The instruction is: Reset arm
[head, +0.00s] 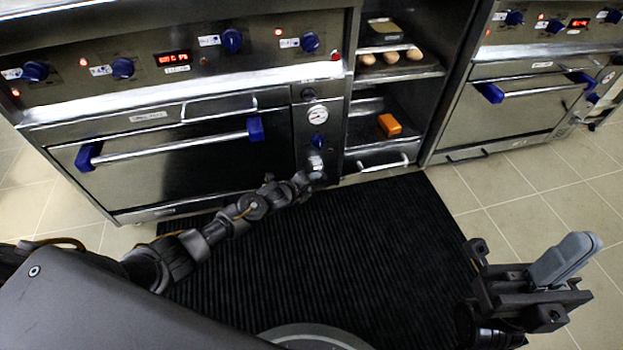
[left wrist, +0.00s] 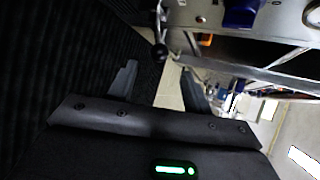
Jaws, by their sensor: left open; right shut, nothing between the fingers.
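My left arm reaches from the left of the head view toward the ovens, and its small, distant-looking gripper (head: 308,181) is in front of the left oven's right end, above the mat. The left wrist view shows its two grey fingers apart, with nothing held between them (left wrist: 162,88). I cannot tell whether it touches the oven front. My right gripper (head: 563,259) is at the lower right of the head view, its grey fingers together and empty, over the floor beside the mat.
The left oven (head: 170,150) has a bar handle with blue ends. A shelf unit holds several brown egg-like things (head: 391,57) and an orange block (head: 389,125). The right oven (head: 520,110) stands beyond. A black ribbed mat (head: 350,250) and tiled floor (head: 530,190) are clear.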

